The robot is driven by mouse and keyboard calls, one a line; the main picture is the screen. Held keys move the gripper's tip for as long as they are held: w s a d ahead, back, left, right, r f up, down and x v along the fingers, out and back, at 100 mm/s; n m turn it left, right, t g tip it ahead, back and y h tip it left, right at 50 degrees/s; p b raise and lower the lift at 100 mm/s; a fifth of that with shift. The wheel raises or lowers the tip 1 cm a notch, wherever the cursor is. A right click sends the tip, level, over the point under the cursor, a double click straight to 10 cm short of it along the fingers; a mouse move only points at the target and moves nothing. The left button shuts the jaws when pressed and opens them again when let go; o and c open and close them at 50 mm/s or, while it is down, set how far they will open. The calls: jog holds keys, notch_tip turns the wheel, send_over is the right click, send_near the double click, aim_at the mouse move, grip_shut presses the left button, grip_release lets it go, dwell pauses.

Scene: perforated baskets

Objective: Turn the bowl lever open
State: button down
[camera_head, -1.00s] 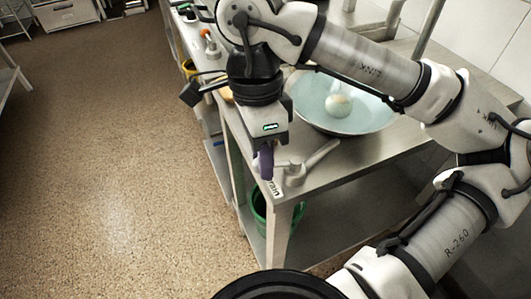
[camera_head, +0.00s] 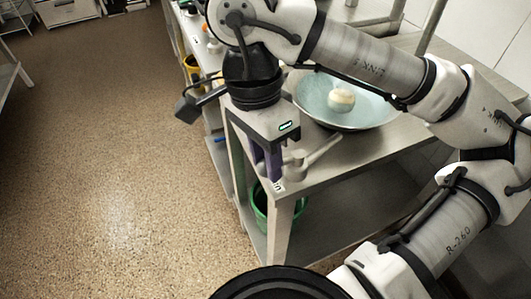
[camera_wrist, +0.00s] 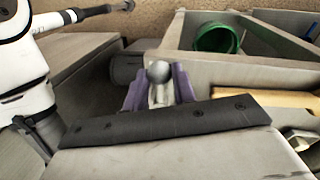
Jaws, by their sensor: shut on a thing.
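The lever (camera_head: 322,150) is a grey metal handle on a round hub at the front corner of the steel table, beside the bowl. The pale blue bowl (camera_head: 375,112) is sunk into the table top behind it. My gripper (camera_head: 270,176) points down at the table corner, left of the lever's handle arm. In the wrist view, its purple fingers (camera_wrist: 158,95) stand on both sides of a grey metal part of the lever with a round knob (camera_wrist: 158,71) on top, and are shut on it. The fingertips' exact contact is hidden.
A whitish round object (camera_head: 341,100) lies in the bowl. A green bucket (camera_head: 262,205) stands on the lower shelf; it also shows in the wrist view (camera_wrist: 215,38). A yellow container (camera_head: 192,66) is farther back. The floor on the left is clear.

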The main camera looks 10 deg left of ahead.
jog(key=c, duration=1.1)
grip_release()
jog(key=shift+c, duration=0.2)
jog(key=shift+r, duration=0.1)
notch_tip(320, 180, up, 13)
jog(key=w+a+p, duration=0.1)
jog(key=p, duration=0.1)
jog(key=shift+w+a+r, duration=0.2)
jog(key=shift+w+a, duration=0.2)
